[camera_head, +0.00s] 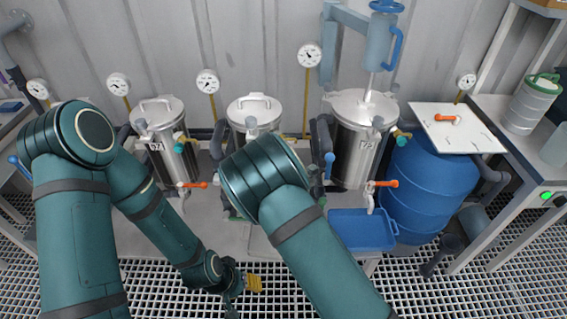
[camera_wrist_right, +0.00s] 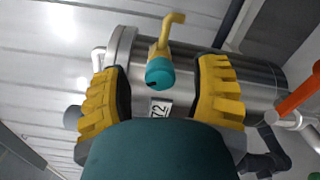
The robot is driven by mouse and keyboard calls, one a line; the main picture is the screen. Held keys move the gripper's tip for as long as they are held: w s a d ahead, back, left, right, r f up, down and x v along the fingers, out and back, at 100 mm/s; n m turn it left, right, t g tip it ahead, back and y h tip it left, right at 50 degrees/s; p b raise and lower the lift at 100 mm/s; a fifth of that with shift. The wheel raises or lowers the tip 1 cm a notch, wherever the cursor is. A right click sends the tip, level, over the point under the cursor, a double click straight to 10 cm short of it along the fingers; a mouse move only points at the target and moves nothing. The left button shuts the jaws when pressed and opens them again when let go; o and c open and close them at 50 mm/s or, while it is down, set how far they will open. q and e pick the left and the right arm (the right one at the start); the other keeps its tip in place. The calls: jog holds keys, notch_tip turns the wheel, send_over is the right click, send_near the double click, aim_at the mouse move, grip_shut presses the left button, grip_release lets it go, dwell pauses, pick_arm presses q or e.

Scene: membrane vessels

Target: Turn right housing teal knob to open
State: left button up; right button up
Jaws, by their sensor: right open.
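Three steel housings stand in a row in the head view. The right housing (camera_head: 357,150) has a teal knob (camera_head: 400,138) on a brass stem at its upper right. The left housing (camera_head: 165,140) has a similar teal knob (camera_head: 179,147). Which housing this is, I cannot tell. My left gripper (camera_head: 242,283) is low over the grating, its fingers partly hidden.
Orange-handled valves (camera_head: 385,183) project from the housings. A blue tray (camera_head: 362,230) and blue barrel (camera_head: 430,190) stand at the right, with a white board (camera_head: 458,127) on the barrel. An orange handle (camera_wrist_right: 297,96) is right of the fingers in the wrist view.

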jog(key=s, duration=1.1)
jog(key=shift+w, duration=0.1)
jog(key=s+d+f+m+g, duration=0.4)
jog(key=d+f+m, duration=0.1)
jog(key=f, duration=0.2)
jog(key=s+d+f+m+g, duration=0.3)
jog(key=d+f+m+g, duration=0.15)
jog(key=f, duration=0.25)
jog(key=s+f+m+g+y, duration=0.3)
jog(key=s+m+g, duration=0.4)
jog(key=s+m, duration=0.7)
jog(key=s, duration=0.3)
jog(key=shift+g+y, duration=0.35)
jog(key=shift+y, duration=0.05)
